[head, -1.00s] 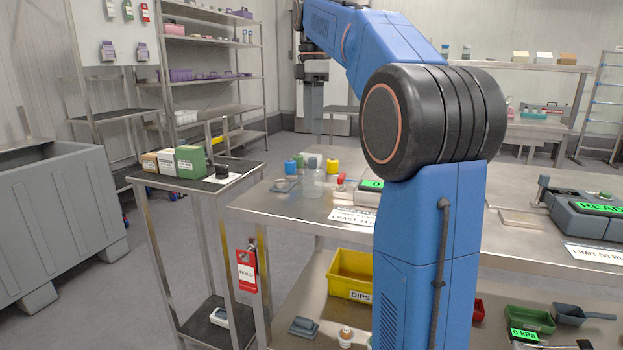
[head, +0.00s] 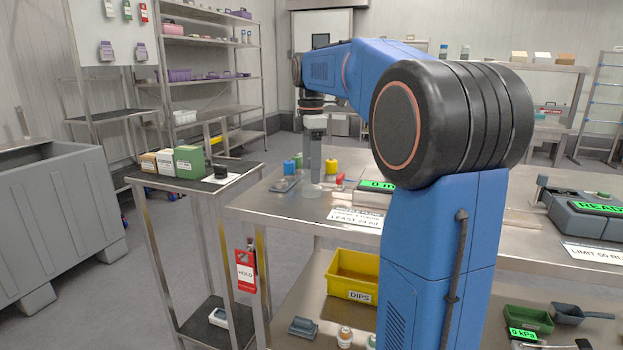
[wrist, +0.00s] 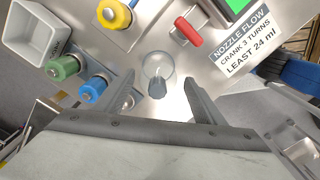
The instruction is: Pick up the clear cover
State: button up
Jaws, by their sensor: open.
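The clear cover (wrist: 158,66) is a see-through round piece standing on the steel table, with a small grey part showing through or just beside it. In the head view it (head: 312,188) is faint and lies below my gripper (head: 314,160). In the wrist view my gripper (wrist: 159,84) is open, with one finger on each side and the cover just ahead between the fingertips. I see no finger touching it, and I cannot tell exactly how far down the fingers reach.
Near the cover are a yellow knob (wrist: 115,14), a green knob (wrist: 62,68), a blue knob (wrist: 93,90) and a red handle (wrist: 189,31). A white open bin (wrist: 36,35) and a nozzle-flow sign (wrist: 243,42) are close by.

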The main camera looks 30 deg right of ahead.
jog(key=f, duration=0.4)
jog(key=shift+w, duration=0.2)
jog(key=shift+d, duration=0.1)
jog(key=c, duration=1.1)
jog(key=shift+o, duration=0.2)
notch_tip(320, 180, up, 10)
jog(key=shift+r, duration=0.1)
